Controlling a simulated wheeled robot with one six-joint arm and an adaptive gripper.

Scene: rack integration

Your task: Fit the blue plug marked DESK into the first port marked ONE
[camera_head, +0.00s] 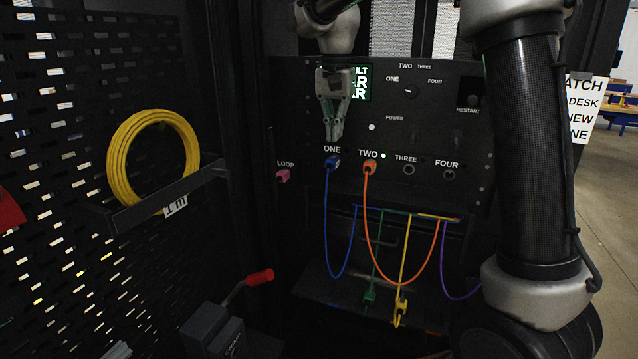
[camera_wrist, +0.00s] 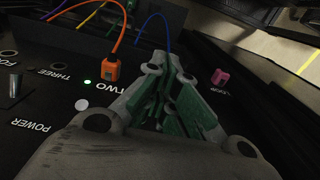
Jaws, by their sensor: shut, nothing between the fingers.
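The blue plug (camera_head: 333,163) sits at the port marked ONE on the black panel (camera_head: 440,130), with its blue cable hanging down below. Its DESK mark is too small to read. My gripper (camera_head: 334,138) is shut and empty, just above the ONE label (camera_head: 332,149) and the blue plug. In the wrist view my gripper (camera_wrist: 178,62) covers the plug and the port; only part of the blue cable (camera_wrist: 160,22) shows beyond the fingertips. How deep the plug sits cannot be told.
An orange plug (camera_head: 369,167) sits at port TWO beside a lit green light. Ports THREE (camera_head: 409,169) and FOUR (camera_head: 449,174) look empty. A pink plug (camera_head: 283,175) is at LOOP. Green (camera_head: 369,296) and yellow (camera_head: 401,305) plugs hang below. A yellow coil (camera_head: 117,160) hangs left.

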